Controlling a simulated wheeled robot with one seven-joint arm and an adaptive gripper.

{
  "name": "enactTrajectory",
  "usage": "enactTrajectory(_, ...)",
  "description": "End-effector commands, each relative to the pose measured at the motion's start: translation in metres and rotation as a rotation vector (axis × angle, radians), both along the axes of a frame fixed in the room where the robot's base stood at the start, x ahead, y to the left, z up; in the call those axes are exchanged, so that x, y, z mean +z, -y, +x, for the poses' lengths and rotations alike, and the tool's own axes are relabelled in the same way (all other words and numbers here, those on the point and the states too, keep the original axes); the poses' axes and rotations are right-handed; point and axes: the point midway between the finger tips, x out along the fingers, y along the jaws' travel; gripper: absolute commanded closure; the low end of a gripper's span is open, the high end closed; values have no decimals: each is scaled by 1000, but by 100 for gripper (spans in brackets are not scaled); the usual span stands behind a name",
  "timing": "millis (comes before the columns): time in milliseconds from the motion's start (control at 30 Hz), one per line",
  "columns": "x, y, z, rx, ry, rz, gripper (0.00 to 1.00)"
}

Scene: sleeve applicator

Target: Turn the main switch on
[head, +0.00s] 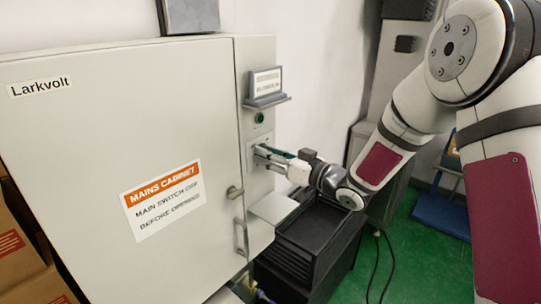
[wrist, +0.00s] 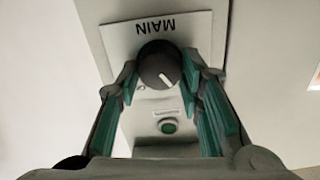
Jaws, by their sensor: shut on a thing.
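The main switch is a round black knob (wrist: 158,62) with a white pointer mark, on a pale plate (wrist: 118,40) lettered MAIN, upside down in the wrist view. The mark points toward the bottom of that view, tilted slightly right. My gripper (wrist: 161,80) has its green-padded fingers on both sides of the knob, shut on it. In the head view my gripper (head: 264,155) reaches from the right to the side panel of the grey cabinet (head: 130,90); the knob is hidden there by the fingers.
A green round lamp or button (wrist: 168,127) sits near the switch, above it in the head view (head: 260,117). A small display (head: 266,82) on a ledge is higher up. A pale shelf (head: 274,208) juts out below my gripper, over black crates (head: 310,240).

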Motion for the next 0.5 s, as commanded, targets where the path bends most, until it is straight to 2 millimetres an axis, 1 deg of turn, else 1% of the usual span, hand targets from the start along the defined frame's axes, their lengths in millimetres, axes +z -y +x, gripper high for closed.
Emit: enactTrajectory(500, 0, 2, 1, -1, -385, 302, 94)
